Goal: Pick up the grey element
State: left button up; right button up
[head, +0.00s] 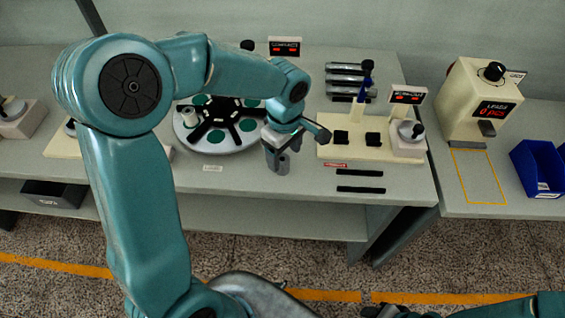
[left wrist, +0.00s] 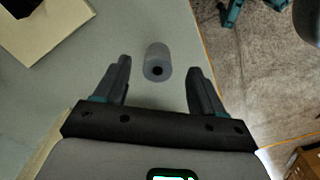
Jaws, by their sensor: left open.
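The grey element (left wrist: 157,62) is a short grey cylinder with a dark hole in its end. In the left wrist view it stands on the grey table just beyond and between the fingertips, touching neither. My left gripper (left wrist: 158,78) is open and empty, pointing down over the table. In the head view my left gripper (head: 283,150) is low over the table's front part, right of the round plate, and largely covers the element. At the bottom edge of the head view a dark part of my right gripper (head: 388,312) shows, cut off; its jaws cannot be made out.
A round plate (head: 238,140) with green discs and a black star stands left of the gripper. A cream fixture (head: 330,151) with black blocks stands close on the right. Dark grey rods (head: 345,68) lie behind. A blue bin (head: 535,165) is far right. The table's front edge is near.

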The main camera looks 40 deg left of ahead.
aim_at(283, 159)
pick_arm(q)
jog(key=f, duration=0.4)
jog(key=shift+w+a+f, duration=0.1)
jog(key=shift+a+f, duration=0.2)
jog(key=shift+a, duration=0.05)
jog(key=c, duration=1.1)
jog(key=shift+c, duration=0.2)
jog(key=shift+r, duration=0.2)
